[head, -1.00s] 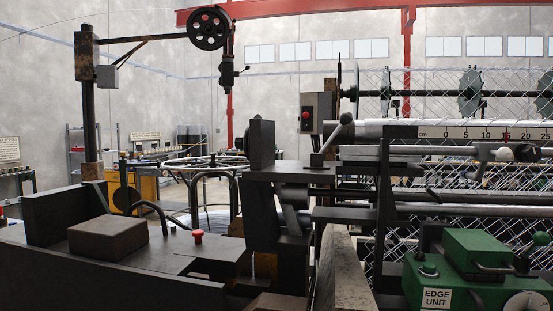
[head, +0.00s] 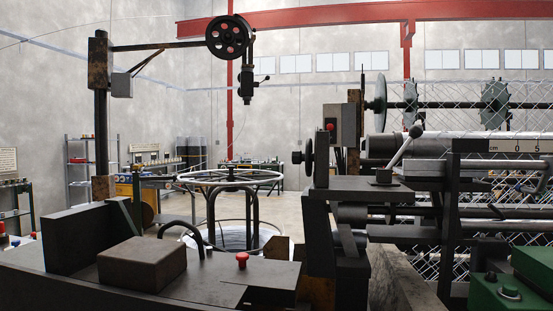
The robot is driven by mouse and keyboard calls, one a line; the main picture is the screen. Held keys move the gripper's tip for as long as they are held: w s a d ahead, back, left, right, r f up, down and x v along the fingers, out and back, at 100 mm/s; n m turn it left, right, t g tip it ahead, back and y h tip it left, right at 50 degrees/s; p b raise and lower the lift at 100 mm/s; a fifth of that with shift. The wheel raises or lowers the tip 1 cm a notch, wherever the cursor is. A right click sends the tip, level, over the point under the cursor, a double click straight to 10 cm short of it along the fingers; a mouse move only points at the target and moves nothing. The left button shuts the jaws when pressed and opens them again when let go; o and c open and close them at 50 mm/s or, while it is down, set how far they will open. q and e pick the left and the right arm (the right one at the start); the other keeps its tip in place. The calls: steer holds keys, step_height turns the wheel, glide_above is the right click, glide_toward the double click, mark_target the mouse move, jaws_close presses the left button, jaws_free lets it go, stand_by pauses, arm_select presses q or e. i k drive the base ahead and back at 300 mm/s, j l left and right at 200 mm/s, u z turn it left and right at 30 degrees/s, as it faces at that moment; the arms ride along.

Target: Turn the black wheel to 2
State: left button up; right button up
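A small black wheel (head: 308,157) is seen nearly edge-on at the left of the machine, just left of a dark upright block (head: 321,160). No number or mark on it can be read from here. A larger black spoked wheel (head: 228,37) hangs high on an arm from a post. Which of the two the task means cannot be told from this view. Neither of my grippers is in view.
A dark bench with a brown block (head: 142,263) and a red button (head: 242,260) fills the lower left. A round wire stand (head: 230,177) stands behind it. The weaving machine with its lever (head: 405,143) and a green unit (head: 500,291) occupies the right.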

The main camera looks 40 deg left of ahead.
mark_target(298, 157)
steer(key=k+j+u, duration=0.15)
steer(key=j, duration=0.55)
steer(key=j+u, duration=0.15)
steer(key=j, duration=0.5)
steer(key=k+j+u, duration=0.2)
steer(key=k+l, duration=0.05)
steer(key=k, duration=0.05)
